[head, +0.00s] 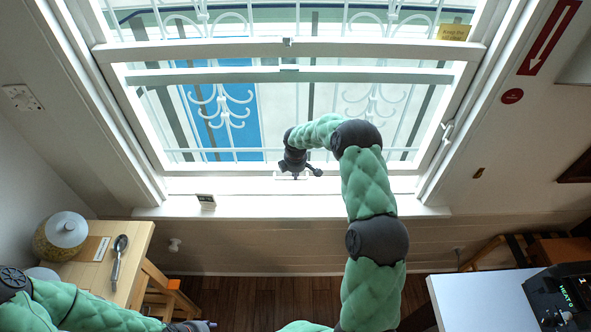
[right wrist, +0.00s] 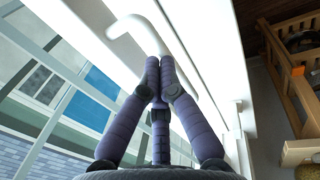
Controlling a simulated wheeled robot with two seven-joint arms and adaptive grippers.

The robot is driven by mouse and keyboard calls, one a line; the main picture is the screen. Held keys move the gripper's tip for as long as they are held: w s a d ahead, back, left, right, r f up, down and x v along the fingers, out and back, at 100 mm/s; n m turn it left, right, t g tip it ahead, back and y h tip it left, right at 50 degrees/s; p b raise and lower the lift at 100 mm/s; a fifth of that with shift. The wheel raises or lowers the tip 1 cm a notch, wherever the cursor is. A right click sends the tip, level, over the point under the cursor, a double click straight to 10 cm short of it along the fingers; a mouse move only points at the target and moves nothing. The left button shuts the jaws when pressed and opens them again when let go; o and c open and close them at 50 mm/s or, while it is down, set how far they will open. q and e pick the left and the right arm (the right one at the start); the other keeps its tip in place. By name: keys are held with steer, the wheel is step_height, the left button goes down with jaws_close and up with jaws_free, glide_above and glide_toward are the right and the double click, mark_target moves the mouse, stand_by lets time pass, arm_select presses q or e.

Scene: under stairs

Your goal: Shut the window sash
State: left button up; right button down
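The window sash, with its white rail (head: 215,184), lies low in the window in the head view. A white bent handle (right wrist: 140,28) stands out from white framework in the right wrist view. My right gripper (head: 298,170) is at the lower rail, near the middle of its width. In the wrist view its dark fingers (right wrist: 160,66) come together at the tips over the handle. I cannot tell whether they grip it or only touch it. My left gripper (head: 192,326) is partly cut off at the bottom edge, away from the window.
A wooden table (head: 137,236) at the left holds a jar (head: 62,238) and a spoon (head: 118,258). A white-topped table (head: 470,300) with a black device (head: 560,295) stands at the right. White bars (head: 222,105) lie beyond the glass. Wooden floor shows between the tables.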

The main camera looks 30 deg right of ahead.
steer(key=f+b, duration=0.2)
steer(key=f, duration=0.2)
steer(key=f+b, duration=0.2)
steer(key=f, duration=0.2)
steer(key=f+b, duration=0.2)
steer(key=f, duration=0.2)
steer(key=shift+s+a, duration=0.15)
steer(key=shift+s, duration=0.1)
steer(key=shift+r, duration=0.1)
steer(key=shift+a+r, duration=0.1)
steer(key=shift+r, duration=0.2)
step_height(320, 180, up, 14)
steer(key=s+p, duration=0.1)
steer(key=p, duration=0.1)
steer(key=shift+s+a+f, duration=0.15)
steer(key=shift+s+a, duration=0.25)
steer(key=shift+a, duration=0.05)
